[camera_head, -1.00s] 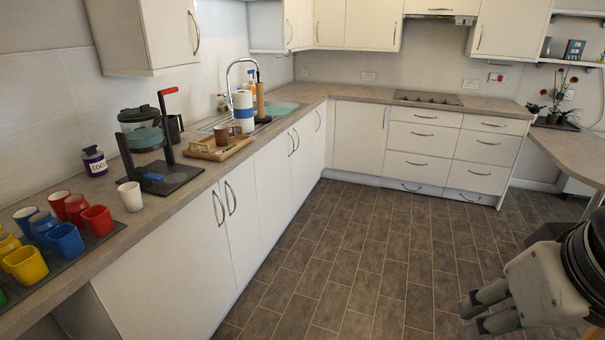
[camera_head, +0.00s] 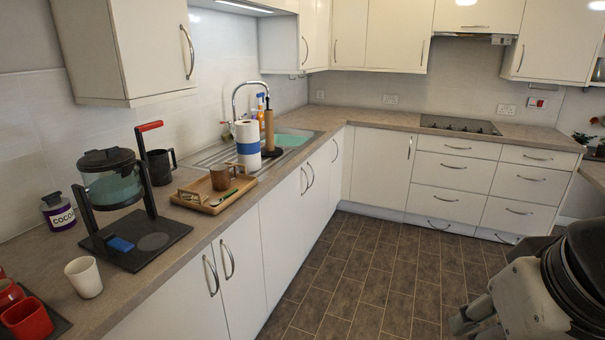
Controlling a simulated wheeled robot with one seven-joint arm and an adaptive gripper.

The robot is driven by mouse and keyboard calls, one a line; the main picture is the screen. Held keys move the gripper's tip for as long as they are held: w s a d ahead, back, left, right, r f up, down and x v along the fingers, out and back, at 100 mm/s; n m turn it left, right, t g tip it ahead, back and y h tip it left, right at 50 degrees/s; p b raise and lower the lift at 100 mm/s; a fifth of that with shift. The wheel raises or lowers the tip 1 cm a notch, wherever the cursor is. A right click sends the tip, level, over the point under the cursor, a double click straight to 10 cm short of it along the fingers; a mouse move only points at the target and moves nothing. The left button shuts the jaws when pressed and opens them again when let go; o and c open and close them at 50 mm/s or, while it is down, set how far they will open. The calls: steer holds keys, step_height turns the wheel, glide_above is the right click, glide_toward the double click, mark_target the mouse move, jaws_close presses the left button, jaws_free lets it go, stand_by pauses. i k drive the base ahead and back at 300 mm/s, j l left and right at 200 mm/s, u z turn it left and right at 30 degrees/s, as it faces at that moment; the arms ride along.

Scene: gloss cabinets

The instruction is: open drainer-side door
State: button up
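White base cabinet doors run under the left counter, all shut. Below the steel drainer (camera_head: 212,156) and the sink (camera_head: 290,138) is a pair with two bow handles near each other (camera_head: 307,178); its nearer door (camera_head: 283,232) lies on the drainer side. A nearer pair of doors (camera_head: 240,285) has two more bow handles (camera_head: 219,268). My gripper (camera_head: 466,322) is at the lower right, over the floor, far from these doors. Its fingertips are partly cut off by the frame's bottom edge, so its opening is unclear. It touches no door or handle.
Tiled floor (camera_head: 360,265) is clear between the left cabinets and my arm. On the counter stand a coffee maker (camera_head: 112,180), a white cup (camera_head: 84,277), a wooden tray (camera_head: 205,208) and a paper towel roll (camera_head: 248,147). Drawers (camera_head: 450,172) line the back. A wall cupboard (camera_head: 125,45) overhangs at left.

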mark_target(281, 210)
steer(key=i+u, duration=0.1)
steer(key=i, duration=0.45)
steer(key=i+l+u, duration=0.1)
steer(key=i, duration=0.5)
steer(key=i+l+u, duration=0.1)
steer(key=i, duration=0.45)
steer(key=i+l, duration=0.3)
steer(key=i, duration=0.25)
steer(key=i+l+u, duration=0.15)
steer(key=i, duration=0.4)
